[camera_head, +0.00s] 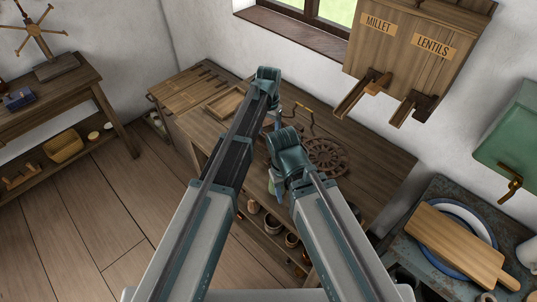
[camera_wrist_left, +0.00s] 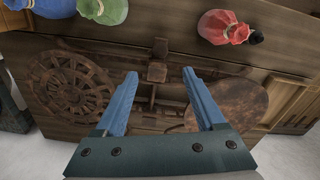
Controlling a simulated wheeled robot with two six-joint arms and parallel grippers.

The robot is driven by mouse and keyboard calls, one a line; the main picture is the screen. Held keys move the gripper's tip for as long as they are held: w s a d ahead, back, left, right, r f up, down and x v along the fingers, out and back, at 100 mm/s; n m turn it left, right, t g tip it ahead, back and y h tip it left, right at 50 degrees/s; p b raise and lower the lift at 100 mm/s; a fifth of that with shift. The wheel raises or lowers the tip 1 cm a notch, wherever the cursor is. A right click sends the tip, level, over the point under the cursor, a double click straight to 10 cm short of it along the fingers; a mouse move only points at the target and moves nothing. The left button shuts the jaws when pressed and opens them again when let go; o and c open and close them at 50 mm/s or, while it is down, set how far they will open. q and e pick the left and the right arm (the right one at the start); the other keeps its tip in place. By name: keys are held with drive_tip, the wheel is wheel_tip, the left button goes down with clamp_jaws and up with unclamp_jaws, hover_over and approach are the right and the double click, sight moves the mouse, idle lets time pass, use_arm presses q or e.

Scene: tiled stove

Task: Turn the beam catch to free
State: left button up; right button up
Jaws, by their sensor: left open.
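My left gripper (camera_wrist_left: 160,74) is open and empty in the wrist view, its two blue fingers apart. Between and beyond the fingertips is a small dark wooden block (camera_wrist_left: 157,71), with a second block (camera_wrist_left: 160,47) behind it. A dark bar runs across under them. I cannot tell for sure which part is the beam catch. A rusty spoked wheel (camera_wrist_left: 70,82) lies left of the fingers and a round rusty plate (camera_wrist_left: 232,102) right of them. In the head view my left arm hides much of this spot. My right gripper (camera_head: 276,186) hangs near the bench's front edge, its jaws unclear.
A red bag (camera_wrist_left: 224,27) and a green bag (camera_wrist_left: 104,10) lie beyond the fingers. The millet and lentils bin (camera_head: 415,45) hangs on the wall. A cutting board (camera_head: 460,243) lies right.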

sight(268, 157)
use_arm(q)
wheel_tip(268, 157, down, 12)
drive_tip(key=b, duration=1.1)
clamp_jaws()
